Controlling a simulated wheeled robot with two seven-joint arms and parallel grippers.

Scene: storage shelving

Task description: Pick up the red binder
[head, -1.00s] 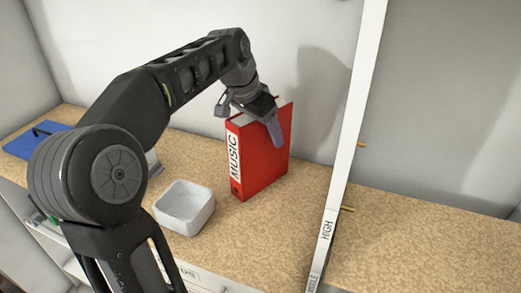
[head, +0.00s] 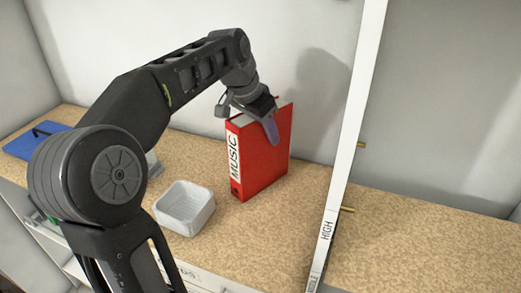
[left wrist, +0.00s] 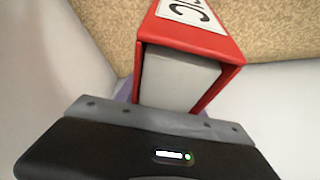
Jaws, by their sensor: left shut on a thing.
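The red binder (head: 262,155) stands upright on the speckled shelf in the head view, with a white spine label reading MUSIC. My left gripper (head: 262,122) reaches down onto its top edge and is shut on it, with one finger against the right-hand cover. The other finger is mostly hidden. In the left wrist view the binder (left wrist: 196,38) shows its red covers and pale pages right in front of the gripper. The binder appears to rest on the shelf. My right gripper is not in view.
A white square bowl (head: 184,208) sits left of the binder, near the shelf's front. A blue binder or folder (head: 40,140) lies at the far left. A white upright post (head: 345,150) labelled HIGH stands right of the binder. The shelf beyond it is clear.

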